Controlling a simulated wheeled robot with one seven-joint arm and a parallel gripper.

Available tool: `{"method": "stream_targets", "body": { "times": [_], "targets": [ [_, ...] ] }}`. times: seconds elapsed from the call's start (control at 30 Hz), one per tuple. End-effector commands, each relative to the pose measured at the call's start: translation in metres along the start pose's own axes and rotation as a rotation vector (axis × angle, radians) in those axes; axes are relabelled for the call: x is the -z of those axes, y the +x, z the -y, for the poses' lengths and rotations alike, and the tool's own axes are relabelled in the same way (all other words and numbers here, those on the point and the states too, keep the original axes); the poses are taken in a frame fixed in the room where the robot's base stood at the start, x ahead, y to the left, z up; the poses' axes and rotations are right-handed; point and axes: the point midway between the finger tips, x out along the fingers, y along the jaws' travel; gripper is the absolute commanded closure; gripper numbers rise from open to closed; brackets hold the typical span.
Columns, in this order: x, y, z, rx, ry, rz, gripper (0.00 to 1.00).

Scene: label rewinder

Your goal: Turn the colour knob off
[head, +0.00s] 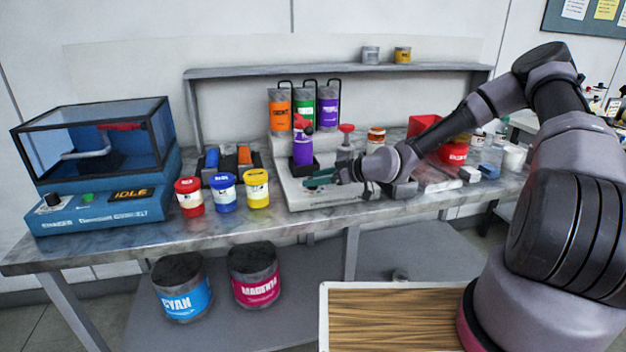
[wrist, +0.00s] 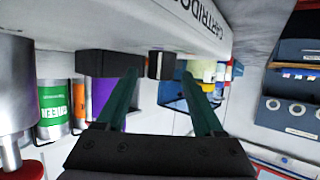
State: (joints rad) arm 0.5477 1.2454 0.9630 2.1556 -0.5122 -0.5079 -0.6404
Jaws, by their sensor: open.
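In the wrist view a small dark knob-like part (wrist: 162,66) with a pale line sticks out of the pale grey machine (wrist: 150,22). No label on it is readable, so I cannot be sure it is the colour knob. My gripper (wrist: 159,76) has its two green fingers apart, with this part between their tips in the picture. I cannot tell whether they touch it. A wider black block (wrist: 108,64) sits beside it, near the left finger. In the head view my gripper (head: 320,179) is low at the front of the grey machine (head: 300,199); the knob is hard to make out there.
A purple bottle (head: 303,150) stands on the machine, with orange (head: 279,110), green and purple canisters behind. Red, blue and yellow jars (head: 257,189) stand to the left. A blue machine (head: 100,212) reading IDLE, with its own black knob (head: 53,200), stands at far left.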

Motion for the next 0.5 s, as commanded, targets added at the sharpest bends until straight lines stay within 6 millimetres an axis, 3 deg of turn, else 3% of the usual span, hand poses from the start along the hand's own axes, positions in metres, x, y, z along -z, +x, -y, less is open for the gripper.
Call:
{"method": "stream_targets", "body": {
  "times": [0.13, 0.43, 0.47, 0.5],
  "targets": [
    [-0.0005, 0.0120, 0.0004, 0.001, 0.001, 0.001, 0.31],
    [-0.0006, 0.0141, 0.0001, 0.000, 0.001, 0.001, 0.31],
    [-0.0006, 0.0141, 0.0001, 0.000, 0.001, 0.001, 0.38],
    [-0.0006, 0.0140, 0.0001, 0.000, 0.001, 0.001, 0.54]
  ]
}}
